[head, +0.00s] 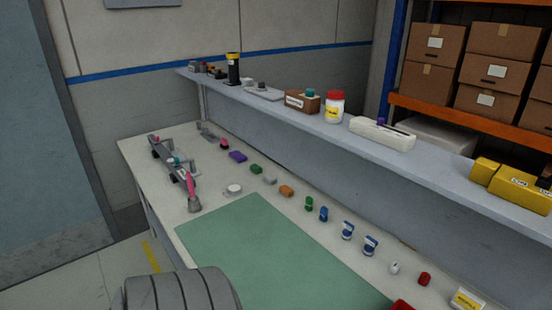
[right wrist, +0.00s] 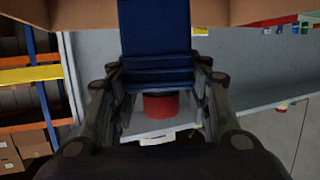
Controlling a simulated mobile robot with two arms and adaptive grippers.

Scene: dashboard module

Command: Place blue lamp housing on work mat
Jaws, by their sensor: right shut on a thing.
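In the right wrist view my right gripper (right wrist: 157,80) is shut on a dark blue ribbed block, the blue lamp housing (right wrist: 155,35). The housing fills the space between the fingers, and its upper end runs out of the picture. The green work mat (head: 265,255) lies flat on the bench in the head view. Its visible part is bare, and its near end is cut off by the picture edge. My right gripper and the held housing do not show in the head view. My left gripper is in neither view.
A row of small coloured parts (head: 287,191) lies along the mat's far side. A raised shelf (head: 430,157) behind carries a jar (head: 335,106) and boxes. A grey fixture (head: 172,165) stands at the bench's left. A red cylinder (right wrist: 160,105) shows beneath the housing in the wrist view.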

